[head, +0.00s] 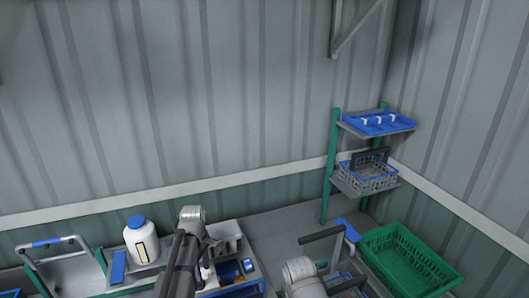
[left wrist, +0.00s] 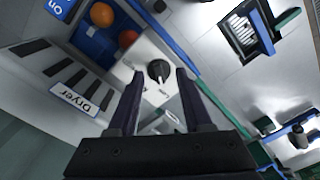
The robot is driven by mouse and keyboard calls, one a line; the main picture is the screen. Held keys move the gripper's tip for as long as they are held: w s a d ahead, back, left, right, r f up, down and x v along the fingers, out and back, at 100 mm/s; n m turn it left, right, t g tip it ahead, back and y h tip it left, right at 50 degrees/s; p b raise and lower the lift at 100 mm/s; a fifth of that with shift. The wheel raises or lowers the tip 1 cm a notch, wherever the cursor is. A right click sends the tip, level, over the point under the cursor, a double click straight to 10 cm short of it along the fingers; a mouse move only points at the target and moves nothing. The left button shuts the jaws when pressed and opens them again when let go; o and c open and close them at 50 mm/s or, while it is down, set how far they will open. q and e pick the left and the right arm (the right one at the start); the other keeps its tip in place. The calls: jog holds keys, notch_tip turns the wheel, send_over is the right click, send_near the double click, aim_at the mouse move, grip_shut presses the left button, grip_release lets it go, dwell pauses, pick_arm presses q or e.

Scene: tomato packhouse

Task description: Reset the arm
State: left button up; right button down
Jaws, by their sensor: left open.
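My left gripper (left wrist: 159,80) is open in the left wrist view, its two dark fingers apart with nothing held between them. Beyond the fingertips is a black knob (left wrist: 159,71) on a white panel; I cannot tell how far off it is. In the head view, my left arm stands at the bottom middle, and its fingers are hard to make out there. A grey joint of mine shows at the bottom edge right of it.
A white panel labelled "Dryer" (left wrist: 75,98) has dark slots. Orange and red round things lie in a blue bin (left wrist: 98,45). A white jug (head: 141,243) stands left of my arm. A green crate (head: 412,262) and a shelf with a blue tray (head: 378,124) stand right.

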pick_arm(q)
jog(key=s+d+f+m+b, duration=0.5)
jog(key=s+d+f+m, duration=0.1)
jog(key=s+d+m, duration=0.2)
jog(key=s+d+f+m+y+b, duration=0.1)
jog(key=s+d+f+m+b, duration=0.4)
jog(key=s+d+m, duration=0.3)
jog(key=d+m, duration=0.3)
jog(key=shift+s+d+f, duration=0.2)
jog(key=shift+d+f, duration=0.15)
jog(key=shift+d, duration=0.05)
